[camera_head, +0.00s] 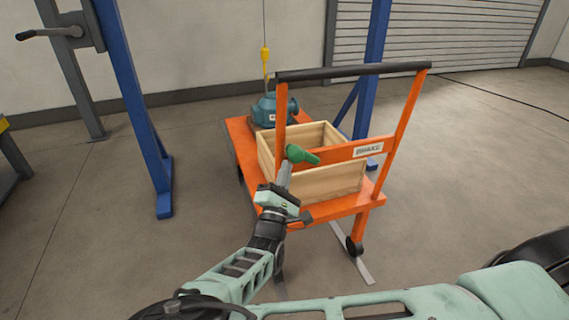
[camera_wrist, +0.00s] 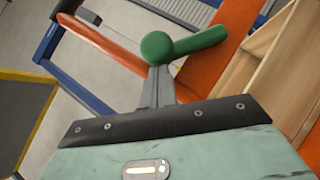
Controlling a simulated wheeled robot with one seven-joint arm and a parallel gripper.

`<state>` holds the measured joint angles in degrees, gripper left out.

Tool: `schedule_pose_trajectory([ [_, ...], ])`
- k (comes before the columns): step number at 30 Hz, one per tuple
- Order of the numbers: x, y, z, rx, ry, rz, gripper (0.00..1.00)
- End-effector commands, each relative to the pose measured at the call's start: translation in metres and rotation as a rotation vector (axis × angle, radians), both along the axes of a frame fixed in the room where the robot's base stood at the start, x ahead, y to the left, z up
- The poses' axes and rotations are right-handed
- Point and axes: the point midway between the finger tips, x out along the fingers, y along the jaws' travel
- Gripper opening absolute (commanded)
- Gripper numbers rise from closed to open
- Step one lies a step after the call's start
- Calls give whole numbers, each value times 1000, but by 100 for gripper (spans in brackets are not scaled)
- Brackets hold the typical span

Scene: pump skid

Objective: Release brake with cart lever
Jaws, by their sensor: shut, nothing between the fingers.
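An orange cart (camera_head: 345,206) stands ahead of me with a black push bar on top and a small "BRAKE" label (camera_head: 367,149) on its crossbar. The green brake lever (camera_head: 302,155) is at the left end of that crossbar, its grip pointing right. My gripper (camera_head: 285,172) is shut, with its fingertips right at the lever's rounded end. In the wrist view the green lever (camera_wrist: 195,41) lies just beyond the closed fingers (camera_wrist: 160,85), nothing between them. I cannot tell whether the fingertips touch the lever.
A wooden crate (camera_head: 336,183) and a blue-green pump (camera_head: 265,110) ride on the cart. A yellow hoist hook (camera_head: 265,56) hangs above the pump. Blue posts (camera_head: 145,130) stand left and behind. The floor right of the cart is clear.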

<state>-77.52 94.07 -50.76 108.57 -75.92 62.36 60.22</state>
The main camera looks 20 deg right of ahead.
Motion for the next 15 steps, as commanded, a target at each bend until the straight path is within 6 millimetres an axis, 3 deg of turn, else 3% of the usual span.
schedule_pose_trajectory([
  [1, 0, -1, 18, 42, 1, -1, 0],
  [15, 0, -22, 59, 465, 0, 0, 0],
])
